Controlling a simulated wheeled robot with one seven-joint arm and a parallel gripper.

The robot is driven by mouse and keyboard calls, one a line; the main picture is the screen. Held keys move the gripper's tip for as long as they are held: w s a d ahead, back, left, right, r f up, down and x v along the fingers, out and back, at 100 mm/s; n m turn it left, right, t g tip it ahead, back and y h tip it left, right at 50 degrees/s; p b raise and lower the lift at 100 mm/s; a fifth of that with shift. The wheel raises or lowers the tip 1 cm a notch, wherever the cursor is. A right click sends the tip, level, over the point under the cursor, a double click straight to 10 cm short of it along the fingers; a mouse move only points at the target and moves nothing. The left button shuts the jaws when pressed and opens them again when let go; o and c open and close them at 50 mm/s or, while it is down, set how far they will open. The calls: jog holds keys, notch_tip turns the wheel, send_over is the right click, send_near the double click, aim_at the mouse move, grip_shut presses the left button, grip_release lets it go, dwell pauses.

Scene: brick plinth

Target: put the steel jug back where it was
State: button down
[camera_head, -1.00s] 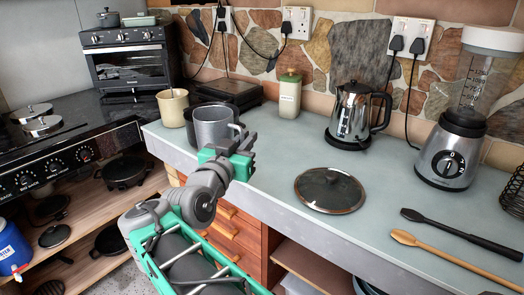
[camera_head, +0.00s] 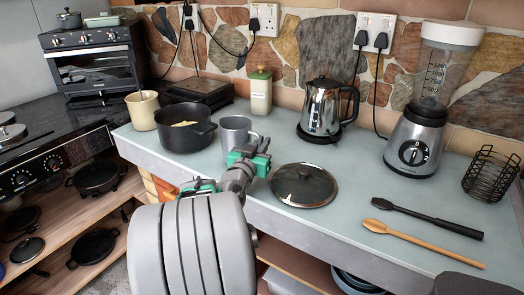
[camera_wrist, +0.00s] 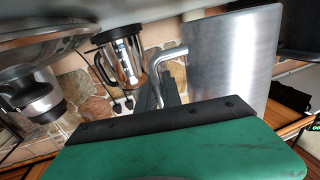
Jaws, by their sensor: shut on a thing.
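The steel jug (camera_head: 234,130) is a plain grey metal cup-shaped vessel, upright, over the counter just right of the black pot. Its handle is on the right side. My gripper (camera_head: 252,152) is shut on the jug at its handle side, from the front. The gripper hides the jug's lower part, so I cannot tell whether its base touches the counter. In the wrist view the jug (camera_wrist: 235,65) fills the upper right, with its bent handle beside it; the green and black finger crosses the bottom.
The black pot (camera_head: 186,136) with something yellow inside stands close left of the jug, with a cream mug (camera_head: 143,112) beyond. A glass lid (camera_head: 303,185) lies close right. A lidded canister (camera_head: 261,93) and steel kettle (camera_head: 322,108) stand behind. Counter (camera_head: 345,160) is clear between lid and kettle.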

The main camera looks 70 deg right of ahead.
jog(key=shift+f, duration=1.3)
jog(key=c, duration=1.5)
grip_release()
jog(key=shift+r, duration=0.3)
jog(key=a, duration=0.3)
jog(key=a+b, duration=0.1)
jog(key=a, duration=0.7)
jog(key=shift+s+a+f+b, duration=0.15)
jog(key=shift+f+b, duration=0.1)
jog(key=shift+b, duration=0.15)
jog(key=shift+s+a, duration=0.15)
jog(key=shift+a, duration=0.25)
